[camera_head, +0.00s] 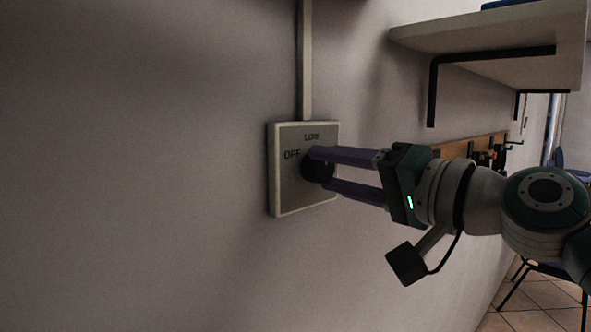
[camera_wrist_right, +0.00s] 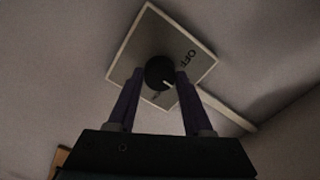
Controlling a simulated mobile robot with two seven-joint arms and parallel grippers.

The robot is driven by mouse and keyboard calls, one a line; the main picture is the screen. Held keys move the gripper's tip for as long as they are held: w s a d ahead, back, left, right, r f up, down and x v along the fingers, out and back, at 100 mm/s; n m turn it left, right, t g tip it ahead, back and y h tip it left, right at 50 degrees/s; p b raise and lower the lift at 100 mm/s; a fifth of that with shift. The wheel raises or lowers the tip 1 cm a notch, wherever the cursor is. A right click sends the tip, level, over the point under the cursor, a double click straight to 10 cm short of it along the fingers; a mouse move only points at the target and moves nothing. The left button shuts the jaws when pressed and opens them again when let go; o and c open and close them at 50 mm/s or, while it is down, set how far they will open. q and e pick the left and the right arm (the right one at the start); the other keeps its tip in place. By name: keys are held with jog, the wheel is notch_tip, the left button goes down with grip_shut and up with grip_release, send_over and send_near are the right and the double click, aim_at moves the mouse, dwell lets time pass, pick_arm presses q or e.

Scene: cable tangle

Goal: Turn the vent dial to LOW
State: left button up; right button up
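The vent dial (camera_head: 317,171) is a round black knob on a grey wall plate (camera_head: 291,190) with a pale rim. The plate reads OFF at left and LOW at the top. In the right wrist view the dial (camera_wrist_right: 158,72) has a short white mark aimed at the lower right; part of the lettering there is behind a finger. My right gripper (camera_head: 320,168) has its purple fingers on opposite sides of the dial, apparently touching it; the right wrist view shows the fingers (camera_wrist_right: 160,76) close against both its edges. My left gripper is not in view.
A conduit (camera_head: 305,60) runs up the wall from the plate. A shelf (camera_head: 500,45) on black brackets juts out at the upper right, above my right arm. A wooden tool board (camera_head: 455,148) hangs behind my wrist. The wall left of the plate is bare.

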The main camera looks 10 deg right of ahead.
jog(key=o, duration=0.4)
jog(key=shift+o, duration=0.2)
jog(key=b+v, duration=0.2)
jog(key=v, duration=0.8)
